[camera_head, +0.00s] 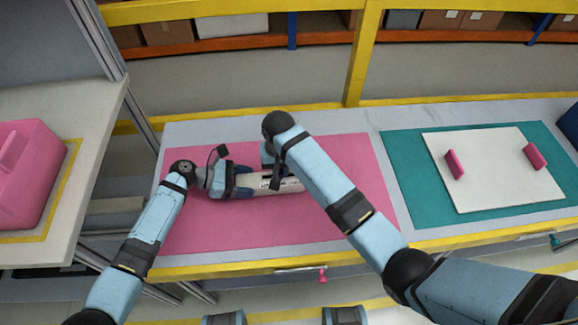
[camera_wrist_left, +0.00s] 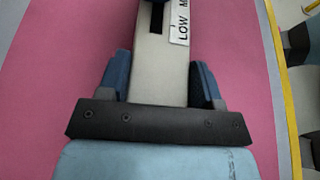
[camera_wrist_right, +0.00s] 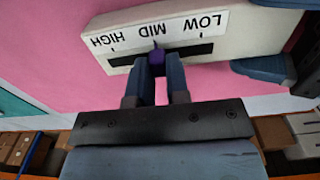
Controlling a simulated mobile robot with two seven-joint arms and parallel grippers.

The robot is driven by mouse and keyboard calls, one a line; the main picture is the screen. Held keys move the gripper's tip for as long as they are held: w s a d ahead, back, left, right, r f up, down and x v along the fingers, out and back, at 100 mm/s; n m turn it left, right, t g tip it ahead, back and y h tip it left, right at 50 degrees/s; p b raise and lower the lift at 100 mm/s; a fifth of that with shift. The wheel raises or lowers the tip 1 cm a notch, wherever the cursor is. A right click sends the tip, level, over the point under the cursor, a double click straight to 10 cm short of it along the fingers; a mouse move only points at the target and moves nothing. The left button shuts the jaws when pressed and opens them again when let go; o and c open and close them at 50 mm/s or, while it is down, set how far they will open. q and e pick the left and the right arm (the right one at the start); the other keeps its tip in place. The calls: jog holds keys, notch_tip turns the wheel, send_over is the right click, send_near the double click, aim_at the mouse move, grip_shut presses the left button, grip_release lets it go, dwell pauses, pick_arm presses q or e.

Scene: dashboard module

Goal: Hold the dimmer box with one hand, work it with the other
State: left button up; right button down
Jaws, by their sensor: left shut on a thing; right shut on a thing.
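The dimmer box (camera_head: 292,186) is a long pale box lying on the pink mat (camera_head: 340,225). Its label with LOW, MID and HIGH shows in the right wrist view (camera_wrist_right: 200,27), beside a dark slot (camera_wrist_right: 200,50). My left gripper (camera_head: 236,184) is shut across the sides of the box at its left end; the fingers flank it in the left wrist view (camera_wrist_left: 160,75). My right gripper (camera_wrist_right: 160,70) is shut on the purple slider knob (camera_wrist_right: 157,58), which stands in the slot beside the MID mark. In the head view my right arm hides part of the box.
Right of the pink mat lies a teal mat (camera_head: 400,150) with a white board (camera_head: 490,185) bearing two pink handles. A pink case (camera_head: 30,165) stands on the side table at the left. A yellow post (camera_head: 361,60) rises behind the table.

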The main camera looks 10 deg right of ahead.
aim_at(281, 170)
jog(key=c, duration=1.1)
grip_release()
jog(key=shift+r, duration=0.1)
notch_tip(281, 170, up, 12)
jog(key=shift+f, duration=0.1)
pick_arm(q)
jog(key=o, duration=1.3)
